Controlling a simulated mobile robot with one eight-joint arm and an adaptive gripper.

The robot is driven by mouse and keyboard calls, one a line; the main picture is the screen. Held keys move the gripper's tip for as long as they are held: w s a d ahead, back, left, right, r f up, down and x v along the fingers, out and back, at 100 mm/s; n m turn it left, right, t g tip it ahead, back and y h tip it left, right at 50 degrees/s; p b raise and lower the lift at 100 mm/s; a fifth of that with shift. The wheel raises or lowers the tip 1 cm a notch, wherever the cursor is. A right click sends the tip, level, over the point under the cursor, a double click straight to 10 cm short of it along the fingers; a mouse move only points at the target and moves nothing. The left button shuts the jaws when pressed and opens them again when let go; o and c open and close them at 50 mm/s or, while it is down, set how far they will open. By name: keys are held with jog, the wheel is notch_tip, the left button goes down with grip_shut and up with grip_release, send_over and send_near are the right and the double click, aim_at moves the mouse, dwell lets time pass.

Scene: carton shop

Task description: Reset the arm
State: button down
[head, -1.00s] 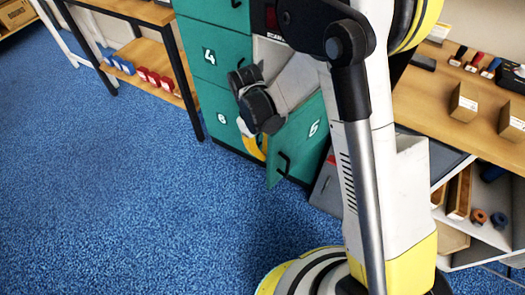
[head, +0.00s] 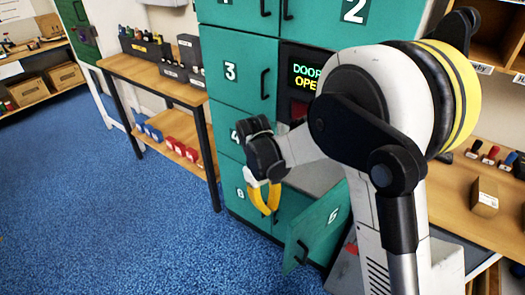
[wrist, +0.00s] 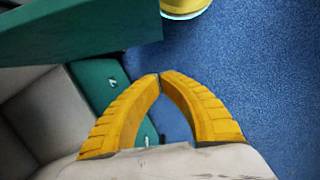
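My gripper (head: 268,212) is at the end of my bent arm, in front of the teal locker cabinet (head: 230,115), with its yellow fingers hanging down. In the wrist view the two fingertips (wrist: 160,78) meet with nothing visible between them. A teal panel also shows at the upper left of the wrist view (wrist: 80,28), beside a pale compartment interior (wrist: 45,110). My arm hides part of the cabinet.
A display (head: 306,77) on the cabinet reads "DOOR OPE", its end hidden by my arm. A wooden shelf table (head: 150,78) with dark bins and red and blue items stands left. A workbench (head: 455,200) with a small carton (head: 485,195) is right. Blue carpet (head: 110,220) is clear at left.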

jog(key=s+d+r+m+t+y, duration=0.1)
jog(key=s+d+r+m+t, duration=0.1)
jog(key=d+r, duration=0.3)
jog(key=s+d+r+m+t, duration=0.1)
jog(key=s+d+r+t, duration=0.1)
jog(key=r, duration=0.5)
jog(key=s+d+r+m+t, duration=0.4)
jog(key=s+d, duration=0.3)
jog(key=s, duration=0.2)
jog(key=shift+s+d+r+t+y, duration=0.3)
jog(key=shift+s+r+t, duration=0.1)
jog(key=shift+r+t, duration=0.3)
